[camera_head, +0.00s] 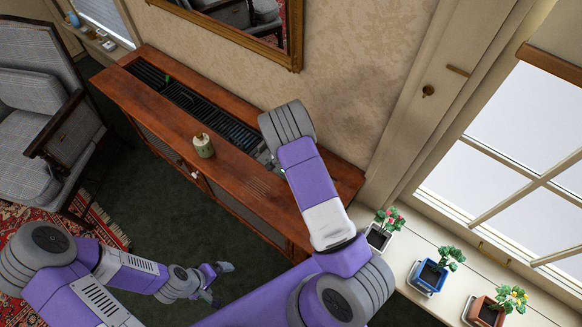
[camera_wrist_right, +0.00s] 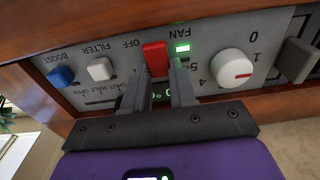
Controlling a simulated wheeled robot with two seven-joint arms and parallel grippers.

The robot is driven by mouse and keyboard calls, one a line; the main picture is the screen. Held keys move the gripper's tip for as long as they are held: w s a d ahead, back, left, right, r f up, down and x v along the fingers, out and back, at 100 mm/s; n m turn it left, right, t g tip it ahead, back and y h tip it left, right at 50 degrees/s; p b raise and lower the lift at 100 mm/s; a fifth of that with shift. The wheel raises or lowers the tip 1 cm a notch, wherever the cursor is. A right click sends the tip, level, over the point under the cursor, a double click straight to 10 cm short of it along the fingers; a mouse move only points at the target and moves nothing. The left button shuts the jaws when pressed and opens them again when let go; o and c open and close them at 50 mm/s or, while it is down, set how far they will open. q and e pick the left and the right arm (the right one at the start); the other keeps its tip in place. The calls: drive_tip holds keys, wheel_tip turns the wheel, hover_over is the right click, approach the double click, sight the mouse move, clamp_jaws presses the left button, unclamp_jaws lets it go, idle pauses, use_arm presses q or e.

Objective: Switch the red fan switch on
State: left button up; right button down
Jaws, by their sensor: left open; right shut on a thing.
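The red fan switch (camera_wrist_right: 155,58) is on a light grey control panel in the right wrist view, between the upside-down words OFF and FAN. My right gripper (camera_wrist_right: 161,82) is shut on it, one finger on each side. A small green light (camera_wrist_right: 183,48) beside the word FAN is lit. Which way the switch is set is hard to tell. In the head view my right arm hides the panel and that gripper.
On the panel are a white knob (camera_wrist_right: 234,68), a white filter button (camera_wrist_right: 101,69) and a blue boost button (camera_wrist_right: 61,76). A small pot (camera_head: 203,146) stands on the wooden cabinet (camera_head: 240,178). A grey armchair (camera_head: 30,110) is left; potted plants line the windowsill (camera_head: 450,300) at right.

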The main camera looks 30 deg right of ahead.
drive_tip(key=c, duration=0.9)
unclamp_jaws()
drive_tip(key=r, duration=0.2)
drive_tip(key=r+p, duration=0.1)
drive_tip(key=r, duration=0.4)
drive_tip(key=shift+s+a+r+p, duration=0.1)
drive_tip(key=shift+a+r+p, duration=0.15)
drive_tip(key=shift+r+p, duration=0.05)
